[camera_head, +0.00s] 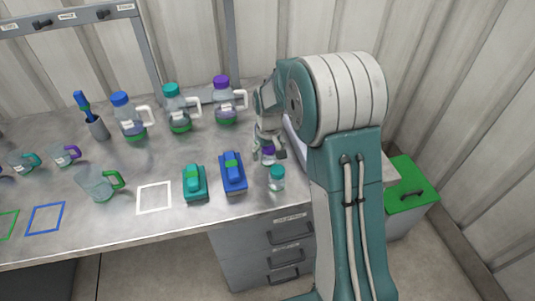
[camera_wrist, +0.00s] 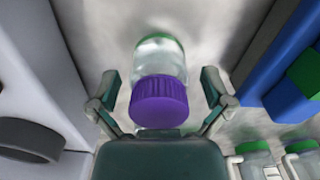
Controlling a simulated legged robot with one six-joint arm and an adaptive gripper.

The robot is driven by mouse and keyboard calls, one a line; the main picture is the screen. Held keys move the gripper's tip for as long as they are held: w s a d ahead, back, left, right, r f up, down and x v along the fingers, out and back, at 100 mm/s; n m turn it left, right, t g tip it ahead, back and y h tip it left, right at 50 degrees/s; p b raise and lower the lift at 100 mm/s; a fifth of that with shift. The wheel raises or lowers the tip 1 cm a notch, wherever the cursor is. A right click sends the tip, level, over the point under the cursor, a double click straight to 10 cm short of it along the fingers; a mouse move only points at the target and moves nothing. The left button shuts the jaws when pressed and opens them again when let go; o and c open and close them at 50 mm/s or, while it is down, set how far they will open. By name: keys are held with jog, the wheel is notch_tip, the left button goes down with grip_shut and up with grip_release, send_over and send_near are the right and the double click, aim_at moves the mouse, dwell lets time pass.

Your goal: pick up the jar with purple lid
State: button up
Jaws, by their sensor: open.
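The jar with purple lid (camera_wrist: 159,102) sits on the metal bench below my gripper, its clear body and a green band showing beyond the lid in the wrist view. In the head view the jar (camera_head: 268,156) is partly hidden by my gripper (camera_head: 267,147). My gripper is open in the wrist view (camera_wrist: 160,88), with one finger on each side of the jar. I cannot tell whether either finger touches it.
A teal-lidded jar (camera_head: 277,179) stands close in front of the purple-lidded one. A blue case (camera_head: 232,172) and a teal case (camera_head: 195,183) lie to the left. Several lidded bottles, including a purple-lidded one (camera_head: 222,100), stand behind. A green-lidded bin (camera_head: 406,190) stands right.

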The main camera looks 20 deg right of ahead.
jog(key=shift+d, duration=0.25)
jog(key=c, duration=0.5)
jog(key=shift+a, duration=0.1)
jog(key=c, duration=0.5)
jog(key=shift+a, duration=0.3)
jog(key=shift+c, duration=0.7)
jog(key=shift+d, duration=0.15)
jog(key=shift+r, duration=0.65)
jog(key=s+d+r, duration=0.1)
jog(key=s+r, duration=0.3)
jog(key=s+d+r, duration=0.1)
jog(key=s+r, duration=0.3)
jog(key=s, duration=0.1)
jog(key=s+d+r, duration=0.1)
jog(key=s+r, duration=0.2)
jog(key=s, duration=0.1)
jog(key=shift+s+d+r, duration=0.3)
jog(key=shift+d+r, duration=0.05)
jog(key=shift+r, duration=0.05)
